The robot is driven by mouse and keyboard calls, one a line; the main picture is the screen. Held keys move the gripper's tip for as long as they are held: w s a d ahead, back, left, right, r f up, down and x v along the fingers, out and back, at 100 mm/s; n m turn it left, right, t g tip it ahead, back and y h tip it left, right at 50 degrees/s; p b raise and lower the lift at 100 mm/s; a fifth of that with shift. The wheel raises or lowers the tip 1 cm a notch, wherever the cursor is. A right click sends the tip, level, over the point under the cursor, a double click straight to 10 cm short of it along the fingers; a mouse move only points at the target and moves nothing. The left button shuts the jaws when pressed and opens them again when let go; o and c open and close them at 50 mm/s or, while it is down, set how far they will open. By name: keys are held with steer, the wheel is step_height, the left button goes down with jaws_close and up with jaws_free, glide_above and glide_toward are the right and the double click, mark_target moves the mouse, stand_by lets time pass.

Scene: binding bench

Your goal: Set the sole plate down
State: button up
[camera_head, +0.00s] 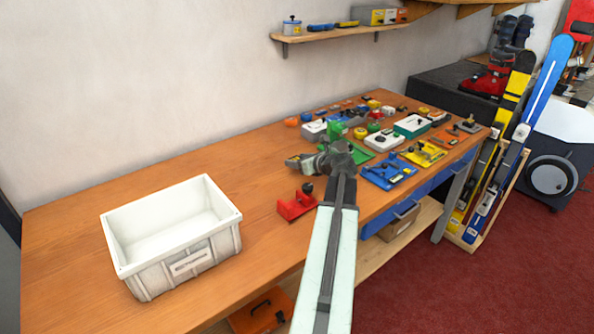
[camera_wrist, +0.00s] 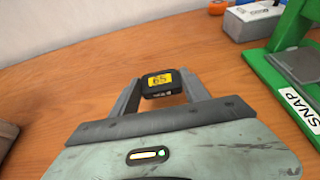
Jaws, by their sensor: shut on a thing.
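My gripper (camera_wrist: 160,92) is shut on a small black piece with a yellow label reading "65", which I take to be the sole plate (camera_wrist: 161,84). It sits between the two grey fingers, label facing the wrist camera. In the head view my gripper (camera_head: 298,161) is over the middle of the wooden bench (camera_head: 255,175), left of the green fixture. The held piece is too small there to make out clearly. I cannot tell how far it is above the wood.
A white bin (camera_head: 128,264), empty as far as I see, stands on the left. A red block with a black knob (camera_head: 296,206) is near the front edge. A green stand marked SNAP (camera_wrist: 297,70) is at right. Several tools crowd the bench's right end.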

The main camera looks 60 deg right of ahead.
mark_target(298, 174)
steer(key=shift+f+b, duration=2)
steer(key=o, duration=1.4)
steer(key=shift+r, duration=0.1)
